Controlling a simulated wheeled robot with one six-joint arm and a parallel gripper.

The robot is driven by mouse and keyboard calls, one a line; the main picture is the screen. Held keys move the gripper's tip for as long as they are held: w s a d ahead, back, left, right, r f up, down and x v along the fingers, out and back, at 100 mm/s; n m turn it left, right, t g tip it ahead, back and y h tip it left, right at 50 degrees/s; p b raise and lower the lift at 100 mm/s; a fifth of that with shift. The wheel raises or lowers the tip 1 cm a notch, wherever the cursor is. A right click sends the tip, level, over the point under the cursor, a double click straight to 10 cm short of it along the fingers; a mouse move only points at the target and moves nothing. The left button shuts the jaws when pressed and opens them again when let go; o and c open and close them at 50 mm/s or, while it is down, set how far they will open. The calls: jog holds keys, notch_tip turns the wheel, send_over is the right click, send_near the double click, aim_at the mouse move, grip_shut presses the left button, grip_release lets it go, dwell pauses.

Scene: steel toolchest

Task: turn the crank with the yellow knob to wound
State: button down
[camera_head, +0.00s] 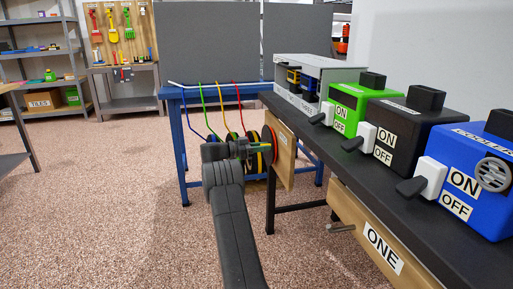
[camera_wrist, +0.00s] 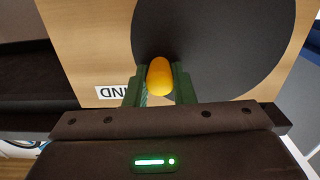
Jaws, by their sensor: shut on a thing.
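In the wrist view the yellow knob (camera_wrist: 159,77) sits between the two green fingers of my gripper (camera_wrist: 159,84), which is shut on it. Behind the knob is a large dark round disc (camera_wrist: 235,50) on a wooden panel (camera_wrist: 75,40). The crank's arm cannot be made out. In the head view my gripper (camera_head: 256,149) is at the wooden panel (camera_head: 283,158) on the end of the dark bench, and the knob is hard to tell there.
The dark bench (camera_head: 400,205) on the right holds blue, black and green switch boxes with ON/OFF labels. A drawer front marked ONE (camera_head: 378,243) is below. A blue table (camera_head: 185,93) with coloured cables and reels stands behind my gripper. The floor at left is open.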

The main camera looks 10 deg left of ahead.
jog(key=shift+s+d+f+m, duration=0.1)
jog(key=shift+f+m, duration=0.25)
jog(key=shift+m, duration=0.35)
jog(key=shift+s+a+f+m, duration=0.1)
jog(key=shift+f+m, duration=0.3)
jog(key=shift+m, duration=0.3)
jog(key=shift+s+d+f+m, duration=0.1)
jog(key=shift+f+m, duration=0.25)
jog(key=shift+m, duration=0.35)
jog(key=shift+f, duration=0.1)
jog(key=c, duration=1.2)
grip_release()
jog(key=shift+c, duration=0.2)
jog(key=p+v, duration=0.3)
jog(key=v, duration=1)
jog(key=shift+a+p, duration=0.35)
jog(key=shift+a, duration=0.05)
